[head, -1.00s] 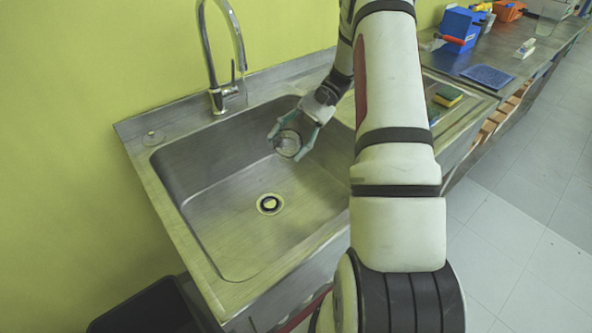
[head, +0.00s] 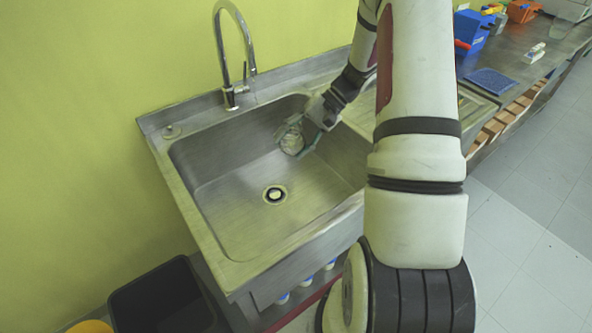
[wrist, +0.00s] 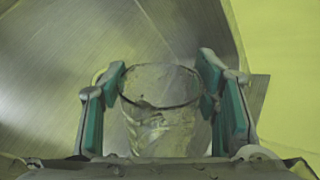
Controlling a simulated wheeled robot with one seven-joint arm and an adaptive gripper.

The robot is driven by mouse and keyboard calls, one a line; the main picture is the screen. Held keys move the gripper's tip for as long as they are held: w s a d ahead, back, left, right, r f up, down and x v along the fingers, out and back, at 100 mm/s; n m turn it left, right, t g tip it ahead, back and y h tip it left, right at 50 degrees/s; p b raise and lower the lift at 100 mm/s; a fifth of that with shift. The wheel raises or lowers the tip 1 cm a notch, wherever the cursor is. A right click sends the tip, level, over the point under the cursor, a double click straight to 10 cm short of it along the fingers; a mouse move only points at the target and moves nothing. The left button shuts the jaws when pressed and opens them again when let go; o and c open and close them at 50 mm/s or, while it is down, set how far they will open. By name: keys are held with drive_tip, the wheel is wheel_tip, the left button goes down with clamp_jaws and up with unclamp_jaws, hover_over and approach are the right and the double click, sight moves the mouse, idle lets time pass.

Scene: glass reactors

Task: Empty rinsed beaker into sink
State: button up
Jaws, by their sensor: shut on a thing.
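A clear glass beaker (wrist: 162,108) sits between the green-padded fingers of my gripper (wrist: 163,100) in the wrist view. My gripper is shut on it from both sides. In the head view the beaker (head: 292,141) is tilted, and my gripper (head: 297,137) holds it over the right back part of the steel sink (head: 235,205). The round drain (head: 275,194) lies in the basin floor, in front and to the left of the beaker. I cannot tell whether liquid is in the beaker.
A chrome faucet (head: 222,60) stands at the sink's back edge. A black bin (head: 160,300) is on the floor at front left. A bench at the right carries a blue mat (head: 490,79) and a blue box (head: 470,32). The basin's left half is clear.

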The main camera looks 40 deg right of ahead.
drive_tip(key=shift+s+a+r+p, duration=0.15)
drive_tip(key=shift+s+a+p, duration=0.1)
drive_tip(key=shift+s+p, duration=0.2)
drive_tip(key=shift+s+a+n+t+h+p, duration=0.15)
drive_tip(key=shift+s+n+t+h+p, duration=0.15)
drive_tip(key=shift+t+h+p, duration=0.1)
drive_tip(key=shift+s+a+t+p, duration=0.2)
drive_tip(key=shift+s+t+p, duration=0.05)
drive_tip(key=shift+t+p, duration=0.05)
drive_tip(key=shift+s+a+n+t+h, duration=0.2)
drive_tip(key=shift+s+n+t+h, duration=0.15)
drive_tip(key=shift+n+t+h, duration=0.5)
idle(0.4)
